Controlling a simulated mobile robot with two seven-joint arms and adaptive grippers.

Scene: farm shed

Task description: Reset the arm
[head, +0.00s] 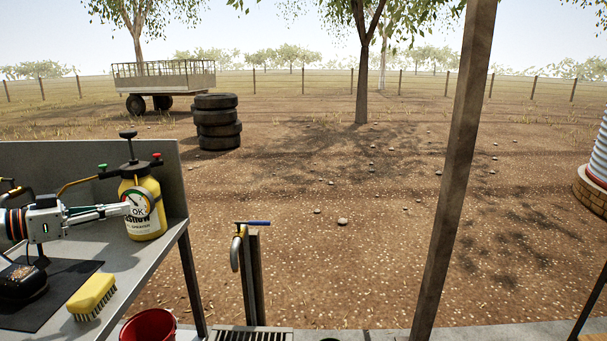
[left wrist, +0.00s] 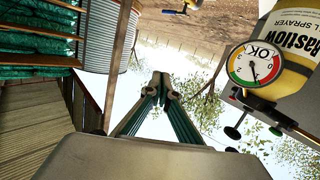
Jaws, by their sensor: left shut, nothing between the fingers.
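My left arm comes in from the left in the head view. My left gripper (head: 124,209) is shut and empty, its fingertips in front of the yellow sprayer's gauge in the picture; I cannot tell whether they touch it. The shut fingers also show in the left wrist view (left wrist: 160,82). The yellow sprayer (head: 147,222) stands upright on the grey bench, with a black pump handle and a round "OK" gauge. The gauge (left wrist: 254,64) and part of the yellow tank show at the right in the left wrist view. My right gripper is not in view.
On the bench (head: 165,262) lie a black mat (head: 62,300) and a yellow brush (head: 92,295). A dark device (head: 20,283) sits on the mat. A red bucket (head: 148,326) stands below the bench edge. A tap post (head: 250,275) and a wooden post (head: 455,170) stand to the right.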

